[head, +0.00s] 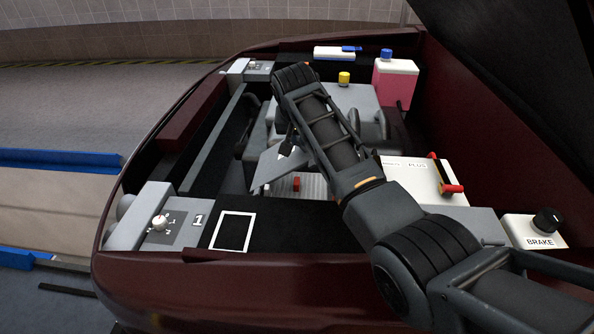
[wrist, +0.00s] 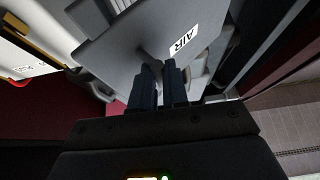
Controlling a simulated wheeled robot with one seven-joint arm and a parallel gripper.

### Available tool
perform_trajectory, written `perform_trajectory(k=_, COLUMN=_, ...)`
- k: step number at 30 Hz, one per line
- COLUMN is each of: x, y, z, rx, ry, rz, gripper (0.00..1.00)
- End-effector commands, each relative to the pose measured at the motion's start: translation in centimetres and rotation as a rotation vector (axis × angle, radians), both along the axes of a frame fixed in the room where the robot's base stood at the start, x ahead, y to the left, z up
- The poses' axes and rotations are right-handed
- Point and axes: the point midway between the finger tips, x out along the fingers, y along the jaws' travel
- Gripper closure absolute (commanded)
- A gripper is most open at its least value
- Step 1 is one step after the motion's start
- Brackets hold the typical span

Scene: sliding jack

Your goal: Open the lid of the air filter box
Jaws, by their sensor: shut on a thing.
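The grey lid marked AIR (wrist: 135,38) fills the upper middle of the wrist view. My gripper (wrist: 160,70) is shut on the small grey knob (wrist: 148,57) of the lid. In the head view the lid (head: 268,167) shows as a grey plate tilted up, partly behind my arm. Below it shows a pale ribbed surface (head: 313,188) of the air filter box, with a red clip (head: 296,184) at its front. My fingertips are mostly hidden by my arm in the head view.
The white battery (head: 418,178) with a red lever is right of the box. A pink reservoir (head: 394,84) with a blue cap and a yellow cap (head: 344,78) are behind. A BRAKE knob (head: 546,220) is at right. The raised dark hood (head: 510,50) bounds the upper right.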

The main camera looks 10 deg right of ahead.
Motion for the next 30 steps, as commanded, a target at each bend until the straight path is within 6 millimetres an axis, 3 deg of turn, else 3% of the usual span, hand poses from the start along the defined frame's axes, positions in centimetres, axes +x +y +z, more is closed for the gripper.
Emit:
perform_trajectory(k=3, x=-0.2, y=1.1, z=-0.1, rx=0.003, ry=0.011, rz=0.009, gripper=1.0)
perform_trajectory(k=14, x=-0.1, y=1.1, z=0.0, rx=0.003, ry=0.012, rz=0.008, gripper=1.0)
perform_trajectory(k=30, x=0.6, y=3.0, z=1.8, rx=0.002, ry=0.01, rz=0.008, gripper=1.0)
